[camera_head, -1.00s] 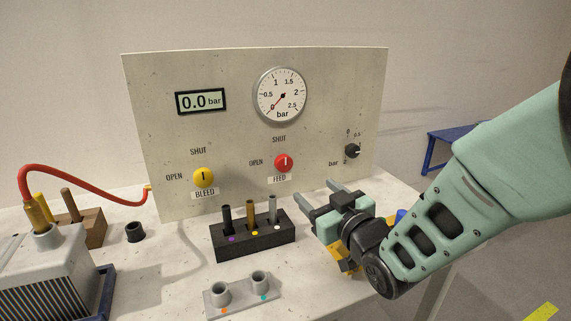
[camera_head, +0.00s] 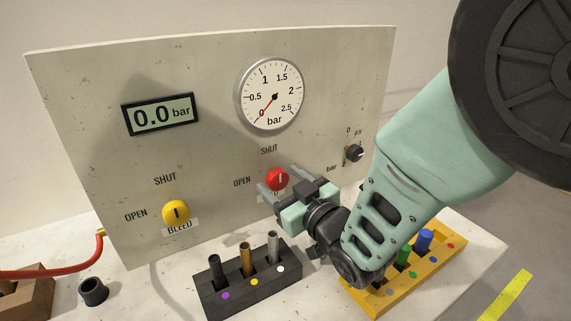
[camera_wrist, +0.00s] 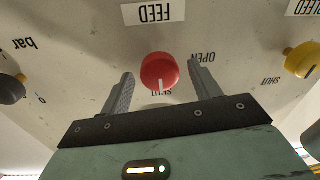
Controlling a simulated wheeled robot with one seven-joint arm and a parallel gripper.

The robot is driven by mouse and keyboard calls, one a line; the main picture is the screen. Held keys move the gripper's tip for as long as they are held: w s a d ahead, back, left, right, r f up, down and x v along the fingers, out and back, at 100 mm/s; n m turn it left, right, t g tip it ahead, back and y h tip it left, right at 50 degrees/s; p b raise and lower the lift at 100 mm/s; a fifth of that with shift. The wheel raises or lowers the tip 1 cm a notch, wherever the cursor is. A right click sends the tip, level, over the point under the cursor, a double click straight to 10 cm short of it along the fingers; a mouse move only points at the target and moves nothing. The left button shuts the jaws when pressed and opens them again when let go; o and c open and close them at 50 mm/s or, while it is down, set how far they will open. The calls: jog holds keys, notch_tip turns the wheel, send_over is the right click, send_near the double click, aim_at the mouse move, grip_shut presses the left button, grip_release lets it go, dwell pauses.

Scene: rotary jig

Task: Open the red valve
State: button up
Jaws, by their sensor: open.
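The red valve (camera_head: 278,179) is a round knob on the upright panel, labelled FEED, with SHUT above it and OPEN to its left. Its white mark points up at SHUT. In the wrist view the red valve (camera_wrist: 160,71) appears upside down, its white mark toward SHUT. My gripper (camera_head: 273,191) is open in front of the panel. In the wrist view my gripper (camera_wrist: 161,82) has one finger on each side of the knob, with gaps on both sides. I cannot tell how deep the fingertips reach around it.
The yellow BLEED valve (camera_head: 176,212) is to the left. A black knob (camera_head: 353,153) is to the right. The gauge (camera_head: 270,95) and display (camera_head: 160,113) read zero. A black block (camera_head: 252,283) with upright pins and a yellow rack (camera_head: 420,269) stand below on the bench.

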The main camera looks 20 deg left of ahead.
jog(key=shift+w+a, duration=0.15)
jog(key=c, duration=1)
